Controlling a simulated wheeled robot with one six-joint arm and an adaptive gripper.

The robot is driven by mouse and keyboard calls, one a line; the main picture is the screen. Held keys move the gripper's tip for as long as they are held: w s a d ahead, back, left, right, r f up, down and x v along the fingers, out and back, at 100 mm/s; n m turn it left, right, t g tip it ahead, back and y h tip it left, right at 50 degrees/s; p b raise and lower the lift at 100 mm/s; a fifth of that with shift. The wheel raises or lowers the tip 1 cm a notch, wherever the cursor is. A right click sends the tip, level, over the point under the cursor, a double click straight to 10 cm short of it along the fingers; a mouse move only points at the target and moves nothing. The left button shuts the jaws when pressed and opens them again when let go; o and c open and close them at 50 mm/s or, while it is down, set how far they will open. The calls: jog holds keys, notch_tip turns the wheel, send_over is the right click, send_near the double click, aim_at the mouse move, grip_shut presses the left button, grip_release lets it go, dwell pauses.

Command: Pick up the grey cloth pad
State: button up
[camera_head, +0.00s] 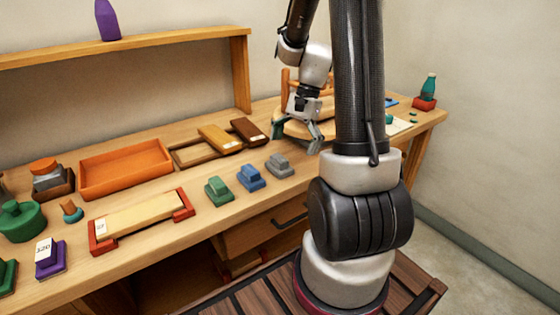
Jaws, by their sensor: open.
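A small grey stepped piece (280,166), which looks like the grey cloth pad, lies on the wooden workbench (165,215) at the right end of a short row. A blue piece (251,177) and a green piece (218,191) of like shape lie to its left. My gripper (297,134) is open, its fingers pointing down and spread, with nothing seen between them. It shows above and slightly right of the grey piece in the picture, apart from it, in front of a wooden stand. The exact height of the fingertips over the bench cannot be told.
A wooden stand (288,85) is behind my gripper, partly hidden. An orange tray (126,168), a red-ended holder with a tan bar (143,214), and brown and yellow blocks (222,139) lie left. A teal bottle (429,86) stands far right. Bare bench surrounds the grey piece.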

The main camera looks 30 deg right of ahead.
aim_at(281, 157)
jog(key=w+m, duration=0.1)
jog(key=w+r+m+t, duration=0.1)
jog(key=w+m, duration=0.1)
jog(key=shift+w+a, duration=0.15)
jog(key=shift+f+m+y, duration=0.15)
jog(key=shift+m+y, duration=0.15)
jog(key=shift+m, duration=0.1)
jog(key=x, duration=0.7)
jog(key=shift+s+f, duration=0.2)
jog(key=shift+f, duration=0.2)
jog(key=c, duration=1.1)
